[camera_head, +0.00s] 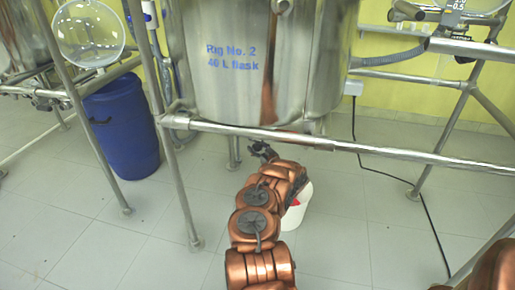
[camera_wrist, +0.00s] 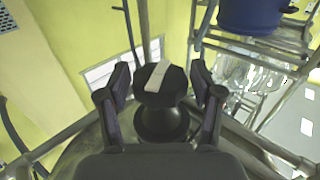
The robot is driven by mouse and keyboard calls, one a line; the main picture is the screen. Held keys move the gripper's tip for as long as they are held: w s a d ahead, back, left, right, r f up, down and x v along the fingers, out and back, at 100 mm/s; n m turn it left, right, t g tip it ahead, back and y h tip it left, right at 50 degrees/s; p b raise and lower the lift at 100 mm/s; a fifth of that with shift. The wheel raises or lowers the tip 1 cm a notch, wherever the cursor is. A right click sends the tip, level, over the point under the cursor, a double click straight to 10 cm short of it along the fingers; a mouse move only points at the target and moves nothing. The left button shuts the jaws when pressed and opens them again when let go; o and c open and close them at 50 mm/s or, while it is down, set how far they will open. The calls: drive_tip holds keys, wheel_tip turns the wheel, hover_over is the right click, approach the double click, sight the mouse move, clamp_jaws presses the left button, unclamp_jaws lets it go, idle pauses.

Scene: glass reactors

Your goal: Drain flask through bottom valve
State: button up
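The steel vessel (camera_head: 330,60), marked "Rig No. 2 40 L flask", fills the upper middle of the head view. My arm reaches beneath it, with my gripper (camera_head: 262,150) under the vessel's bottom, behind the frame's front bar. In the wrist view a black valve knob (camera_wrist: 162,122) with a pale bar across its face stands between the two fingers of my gripper (camera_wrist: 160,82). The fingers are apart, with a visible gap on each side of the knob. In the head view the knob cannot be made out. A white bucket (camera_head: 298,215) stands on the floor, partly hidden by my arm.
The front bar (camera_head: 370,152) and legs (camera_head: 188,200) of the steel frame surround the vessel. A blue barrel (camera_head: 122,135) stands at the left, near a round glass flask (camera_head: 88,33). A black cable (camera_head: 423,205) crosses the floor at the right. Tiled floor is free in front.

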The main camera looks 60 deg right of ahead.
drive_tip(key=c, duration=0.8)
drive_tip(key=shift+s+d+y, duration=0.1)
drive_tip(key=shift+d+y, duration=0.05)
drive_tip(key=shift+y, duration=0.15)
drive_tip(key=shift+r+n+t+y+p, duration=0.1)
drive_tip(key=shift+n+t+y+p, duration=0.2)
drive_tip(key=shift+n+y+p, duration=0.3)
drive_tip(key=shift+f+y, duration=0.2)
drive_tip(key=shift+y, duration=0.1)
drive_tip(key=shift+n+t+y+b, duration=0.3)
drive_tip(key=shift+n+y+b, duration=0.25)
drive_tip(key=shift+n+y, duration=0.2)
drive_tip(key=shift+n+y+b, duration=0.35)
drive_tip(key=shift+y+b, duration=0.3)
drive_tip(key=shift+b, duration=0.5)
drive_tip(key=shift+n+y+b, duration=0.3)
drive_tip(key=shift+y+b, duration=0.1)
drive_tip(key=shift+b, duration=0.3)
drive_tip(key=n+y+b, duration=0.1)
drive_tip(key=y+b, duration=0.1)
drive_tip(key=b, duration=0.4)
drive_tip(key=shift+r+b, duration=0.1)
drive_tip(key=shift+b, duration=0.2)
